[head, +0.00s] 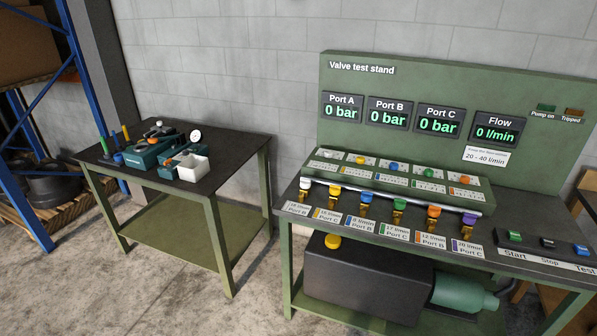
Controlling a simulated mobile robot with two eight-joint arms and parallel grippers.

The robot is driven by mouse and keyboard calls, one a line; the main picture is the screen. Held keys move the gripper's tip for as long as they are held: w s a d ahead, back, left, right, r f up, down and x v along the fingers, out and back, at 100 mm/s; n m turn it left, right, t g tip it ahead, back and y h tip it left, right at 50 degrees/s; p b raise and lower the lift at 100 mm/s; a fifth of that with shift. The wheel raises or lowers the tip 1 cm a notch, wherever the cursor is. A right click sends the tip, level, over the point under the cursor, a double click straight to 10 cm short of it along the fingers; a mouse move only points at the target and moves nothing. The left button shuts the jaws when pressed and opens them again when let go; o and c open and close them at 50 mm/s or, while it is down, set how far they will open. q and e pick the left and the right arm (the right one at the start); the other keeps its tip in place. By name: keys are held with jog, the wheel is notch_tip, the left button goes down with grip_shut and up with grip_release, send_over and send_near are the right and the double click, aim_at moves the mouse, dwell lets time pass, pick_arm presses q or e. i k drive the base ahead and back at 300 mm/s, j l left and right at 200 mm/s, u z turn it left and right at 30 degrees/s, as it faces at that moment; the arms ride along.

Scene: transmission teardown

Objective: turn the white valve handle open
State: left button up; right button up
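The white valve handle (305,185) is the leftmost in a row of coloured valve handles along the front of the green valve test stand (450,72). A label (297,209) in front of it reads Port B, with a flow figure too small to read surely. The handle is small here, and I cannot tell its turn angle. Yellow (334,192), blue (366,197) and further handles stand to its right. Neither of my grippers is in the head view.
Displays for Port A (343,107) and the other ports read 0 bar; flow (496,129) reads 0 l/min. Start, Stop and Test buttons (548,243) sit at the right. A dark tank (365,278) is below. A side table (228,160) with tools stands left, with open floor between.

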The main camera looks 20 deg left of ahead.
aim_at(304, 183)
jog(key=i+j, duration=0.25)
jog(key=j, duration=0.15)
jog(key=i+j, duration=0.25)
jog(key=j, duration=0.2)
jog(key=i+j, duration=0.25)
jog(key=j, duration=0.15)
jog(key=i+j, duration=0.2)
jog(key=j, duration=0.2)
jog(key=i+j+z, duration=0.1)
jog(key=i+j, duration=0.15)
jog(key=j, duration=0.15)
